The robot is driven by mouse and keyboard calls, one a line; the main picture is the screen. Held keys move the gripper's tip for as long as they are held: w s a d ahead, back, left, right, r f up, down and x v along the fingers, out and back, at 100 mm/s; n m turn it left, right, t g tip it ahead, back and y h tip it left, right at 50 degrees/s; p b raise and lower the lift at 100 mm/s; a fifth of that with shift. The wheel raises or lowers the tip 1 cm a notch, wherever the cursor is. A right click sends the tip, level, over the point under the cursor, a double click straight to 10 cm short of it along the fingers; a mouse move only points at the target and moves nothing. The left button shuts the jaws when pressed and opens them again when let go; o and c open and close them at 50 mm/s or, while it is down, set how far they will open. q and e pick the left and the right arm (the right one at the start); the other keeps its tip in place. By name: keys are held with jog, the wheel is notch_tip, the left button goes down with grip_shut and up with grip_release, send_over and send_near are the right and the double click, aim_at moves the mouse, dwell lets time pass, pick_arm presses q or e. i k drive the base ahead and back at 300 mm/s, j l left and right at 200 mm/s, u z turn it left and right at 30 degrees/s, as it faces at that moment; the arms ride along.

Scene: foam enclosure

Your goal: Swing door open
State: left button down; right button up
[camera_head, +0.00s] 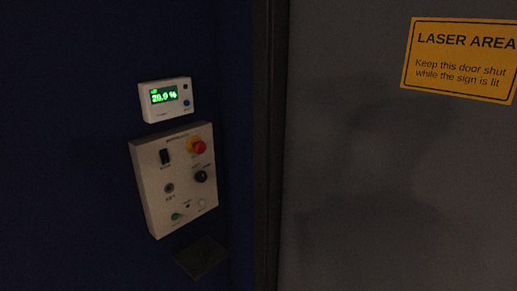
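A grey door (350,170) fills the right part of the head view. It carries a yellow sign (460,60) reading "LASER AREA, Keep this door shut while the sign is lit". A dark vertical frame strip (267,150) runs along the door's left edge. No handle shows in this view, and I cannot tell whether the door is fully shut. Neither of my grippers is in view. A soft dark shadow lies on the door's lower middle.
A dark blue wall (70,150) lies left of the door. It holds a small white display unit (160,111) with green digits. Below is a beige control box (150,189) with a red button (199,147) and knobs. A dark flat plate (202,257) is lower down.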

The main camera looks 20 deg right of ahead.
aim_at(400, 163)
jog(key=z, duration=1.6)
